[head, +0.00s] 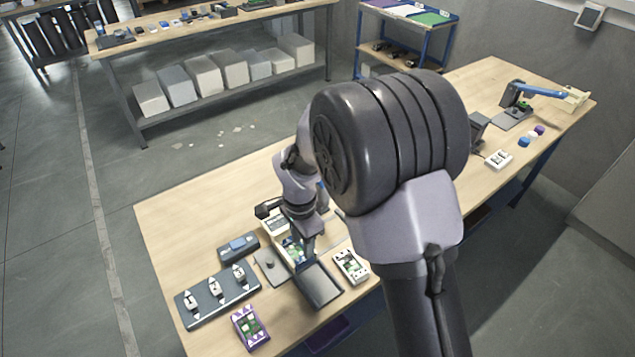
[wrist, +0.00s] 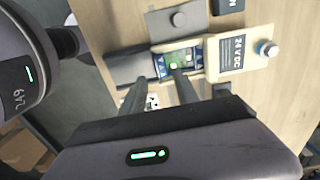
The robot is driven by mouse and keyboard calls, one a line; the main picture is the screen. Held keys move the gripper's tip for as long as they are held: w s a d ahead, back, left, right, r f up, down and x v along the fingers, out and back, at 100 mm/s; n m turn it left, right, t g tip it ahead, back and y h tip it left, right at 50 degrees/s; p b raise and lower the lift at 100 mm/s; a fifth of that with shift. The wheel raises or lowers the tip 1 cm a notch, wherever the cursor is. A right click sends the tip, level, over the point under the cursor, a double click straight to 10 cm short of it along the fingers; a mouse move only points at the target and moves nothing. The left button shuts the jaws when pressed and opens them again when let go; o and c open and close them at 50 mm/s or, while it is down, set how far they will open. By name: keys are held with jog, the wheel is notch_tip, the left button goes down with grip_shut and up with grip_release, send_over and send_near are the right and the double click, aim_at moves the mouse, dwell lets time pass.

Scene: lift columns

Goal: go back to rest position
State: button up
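My gripper (head: 304,248) is low over the near-left part of the wooden workbench (head: 180,225), above a cream device with a green circuit board (head: 294,250). In the wrist view my gripper (wrist: 156,74) has two dark fingers standing apart with nothing seen between them. The green circuit board (wrist: 178,58) lies just beyond the fingertips, in the cream device marked 24V DC (wrist: 238,52). I cannot tell whether a fingertip touches it. My arm hides the middle of the bench in the head view.
A dark plate (head: 319,285), a white-framed board (head: 351,266), a purple-framed board (head: 250,327), a dark rail with several switches (head: 217,297) and a blue-grey box (head: 238,247) lie close around. A blue-handled press (head: 520,100) stands at the far right. The bench's left end is clear.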

jog(key=s+d+r+n+t+y+b, duration=0.1)
jog(key=s+d+r+b, duration=0.15)
jog(key=r, duration=0.35)
jog(key=s+d+r+n+t+b, duration=0.1)
jog(key=s+d+r, duration=0.1)
jog(key=d+r, duration=0.3)
jog(key=s+d+r+n+t+b, duration=0.2)
jog(key=s, duration=0.5)
jog(key=s+d+r+n+t+y+b, duration=0.1)
jog(key=s+d+r+n, duration=0.1)
jog(key=s, duration=0.6)
jog(key=shift+s+d+r+n+t+b, duration=0.15)
jog(key=shift+d+r+n+t+b, duration=0.3)
jog(key=shift+r, duration=0.35)
